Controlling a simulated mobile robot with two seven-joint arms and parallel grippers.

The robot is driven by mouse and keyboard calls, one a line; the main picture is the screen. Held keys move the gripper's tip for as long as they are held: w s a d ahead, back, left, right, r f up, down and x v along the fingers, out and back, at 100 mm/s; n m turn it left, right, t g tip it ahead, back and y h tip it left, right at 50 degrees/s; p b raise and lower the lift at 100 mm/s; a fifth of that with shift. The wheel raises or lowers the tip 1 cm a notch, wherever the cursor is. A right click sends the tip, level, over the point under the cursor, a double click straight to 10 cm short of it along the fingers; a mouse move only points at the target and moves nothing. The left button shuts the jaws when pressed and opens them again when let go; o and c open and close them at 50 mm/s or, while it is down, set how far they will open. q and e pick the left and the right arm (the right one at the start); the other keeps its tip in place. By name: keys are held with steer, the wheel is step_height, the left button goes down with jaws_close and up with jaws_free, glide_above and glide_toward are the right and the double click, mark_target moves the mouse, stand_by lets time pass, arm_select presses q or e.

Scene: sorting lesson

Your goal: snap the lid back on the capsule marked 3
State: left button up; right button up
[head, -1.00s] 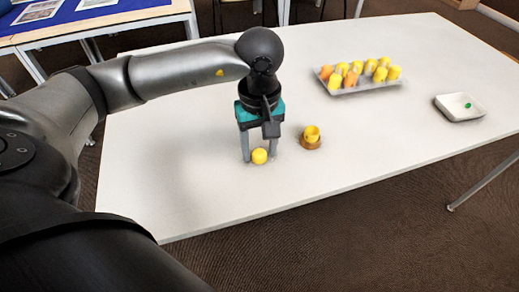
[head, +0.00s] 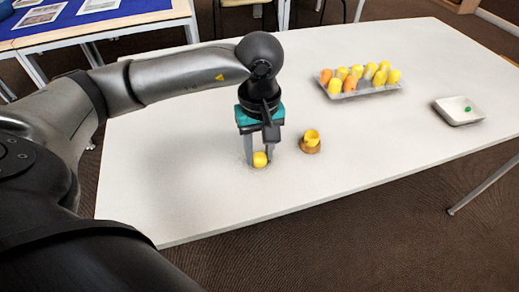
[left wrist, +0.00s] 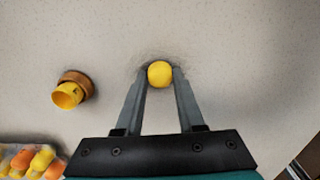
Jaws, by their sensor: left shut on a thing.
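My left gripper (head: 260,162) is shut on a round yellow lid (head: 260,159) at the table's surface; the left wrist view shows the lid (left wrist: 159,73) between both fingertips. Just right of it in the head view stands an open yellow capsule bottom (head: 312,136) in a brown ring-shaped holder (head: 310,148). In the left wrist view the capsule bottom (left wrist: 66,95) looks tilted in its holder (left wrist: 77,79) and bears a small dark mark that I cannot read. My right gripper is not in view.
A grey tray (head: 368,90) of several yellow and orange capsules lies at the back. A small white dish (head: 450,113) with a green bit (head: 467,109) stands at the right.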

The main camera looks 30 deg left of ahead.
arm_select(q)
steer(key=shift+r+p, duration=2.1)
steer(key=shift+r, duration=1.3)
